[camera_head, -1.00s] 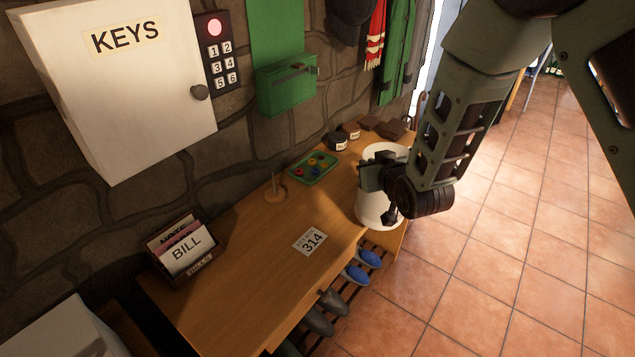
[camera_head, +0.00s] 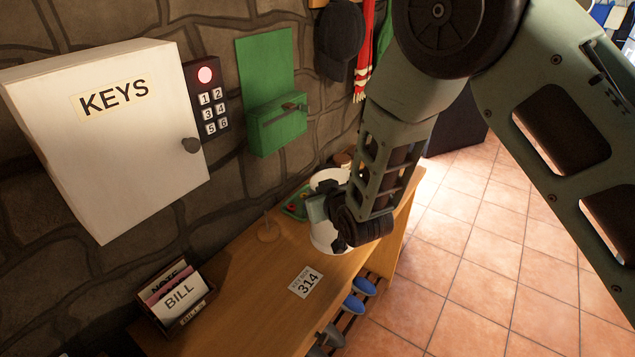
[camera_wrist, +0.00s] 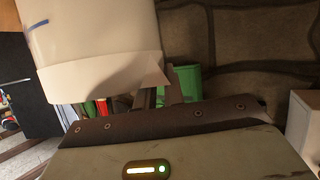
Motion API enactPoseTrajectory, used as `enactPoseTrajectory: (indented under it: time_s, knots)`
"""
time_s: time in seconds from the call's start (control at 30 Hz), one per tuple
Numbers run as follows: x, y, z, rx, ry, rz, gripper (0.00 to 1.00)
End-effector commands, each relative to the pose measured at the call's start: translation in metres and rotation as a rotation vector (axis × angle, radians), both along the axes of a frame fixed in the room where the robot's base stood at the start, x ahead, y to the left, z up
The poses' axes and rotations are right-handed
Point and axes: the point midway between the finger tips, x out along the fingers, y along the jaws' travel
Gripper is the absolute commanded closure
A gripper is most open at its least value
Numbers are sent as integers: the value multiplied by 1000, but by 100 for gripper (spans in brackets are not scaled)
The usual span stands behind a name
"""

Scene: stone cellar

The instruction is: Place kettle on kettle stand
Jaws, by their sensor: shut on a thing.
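The white kettle (camera_head: 324,236) is at the far end of the wooden bench, partly hidden behind my gripper (camera_head: 322,208) and arm. My gripper is shut on the kettle from its near right side. In the wrist view the white kettle (camera_wrist: 95,45) fills the upper left, close to the fingers, with a thin blue mark on its side. It looks about upright. Whether its base touches the bench cannot be told. I cannot make out a kettle stand in either current view.
The bench (camera_head: 250,290) carries a card marked 314 (camera_head: 306,282), a wooden disc with an upright pin (camera_head: 268,235), a green tray (camera_head: 297,203) and a BILL letter box (camera_head: 178,297). A white KEYS cabinet (camera_head: 110,140) juts from the stone wall. Tiled floor (camera_head: 460,260) is free at right.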

Motion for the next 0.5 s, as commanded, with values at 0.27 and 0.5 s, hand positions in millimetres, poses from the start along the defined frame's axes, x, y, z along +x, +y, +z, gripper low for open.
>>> enactPoseTrajectory:
  time_s: [0.27,0.5]
  knots:
    - [2,1,-13,1,-6,1,100]
    - [2,1,-38,1,-8,1,100]
